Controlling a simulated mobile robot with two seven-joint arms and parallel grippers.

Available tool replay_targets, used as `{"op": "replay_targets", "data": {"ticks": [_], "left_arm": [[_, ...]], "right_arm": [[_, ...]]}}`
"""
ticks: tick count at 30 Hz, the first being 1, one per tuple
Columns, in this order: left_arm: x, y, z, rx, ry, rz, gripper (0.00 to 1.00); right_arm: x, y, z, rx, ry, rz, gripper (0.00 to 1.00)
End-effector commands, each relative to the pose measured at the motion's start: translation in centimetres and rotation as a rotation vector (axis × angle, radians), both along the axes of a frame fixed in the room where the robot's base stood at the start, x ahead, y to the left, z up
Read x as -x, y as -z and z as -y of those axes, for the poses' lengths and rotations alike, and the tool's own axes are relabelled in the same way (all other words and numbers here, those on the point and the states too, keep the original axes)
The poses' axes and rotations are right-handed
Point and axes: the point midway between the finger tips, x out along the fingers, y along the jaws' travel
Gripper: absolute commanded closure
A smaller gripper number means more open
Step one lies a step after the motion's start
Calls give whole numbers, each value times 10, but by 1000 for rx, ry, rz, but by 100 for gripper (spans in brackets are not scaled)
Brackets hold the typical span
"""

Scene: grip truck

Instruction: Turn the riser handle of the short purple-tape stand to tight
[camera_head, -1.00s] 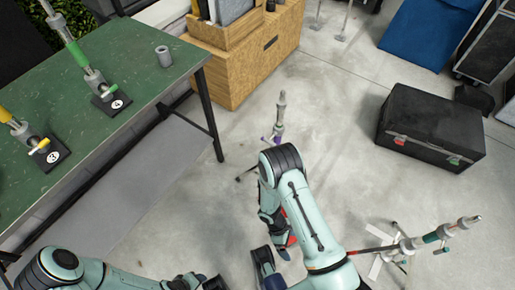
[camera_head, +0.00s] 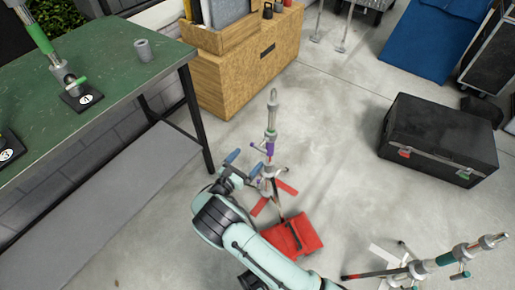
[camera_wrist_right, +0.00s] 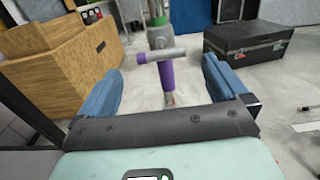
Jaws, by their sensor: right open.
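The short purple-tape stand (camera_head: 270,147) stands upright on the floor in the middle of the head view. Its purple band (camera_wrist_right: 166,76) also shows in the right wrist view. A grey crossbar handle (camera_wrist_right: 160,55) sits just above the band there. My right gripper (camera_head: 243,165) is open, with blue fingers, just left of and close to the stand. In the right wrist view, my right gripper (camera_wrist_right: 161,88) has the stand between its fingers in the picture, apparently ahead of the fingertips; no contact shows. My left gripper is out of view.
A red sandbag (camera_head: 296,236) lies by the stand's feet. Another stand (camera_head: 443,260) with a teal band is at lower right.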

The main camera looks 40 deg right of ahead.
Motion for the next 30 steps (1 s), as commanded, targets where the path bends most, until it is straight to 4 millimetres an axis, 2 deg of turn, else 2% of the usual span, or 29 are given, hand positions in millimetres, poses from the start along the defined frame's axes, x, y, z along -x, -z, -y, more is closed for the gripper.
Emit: {"op": "replay_targets", "data": {"ticks": [1, 6, 12, 24, 25, 29, 30], "left_arm": [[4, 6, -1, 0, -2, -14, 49], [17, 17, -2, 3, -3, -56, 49], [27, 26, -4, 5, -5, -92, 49], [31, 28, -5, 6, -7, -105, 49], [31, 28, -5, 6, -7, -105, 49], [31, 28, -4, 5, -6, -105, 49], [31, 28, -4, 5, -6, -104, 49]], "right_arm": [[-3, 2, 12, -1, 3, 1, 0], [-12, 2, 45, -1, 4, 1, 0], [-19, 2, 68, -3, 2, -1, 0], [-22, 1, 76, -3, 0, -1, 0], [-22, 1, 75, -3, 0, -1, 6], [-21, 1, 75, -3, 0, -1, 49], [-22, 1, 75, -3, 0, -1, 49]]}}
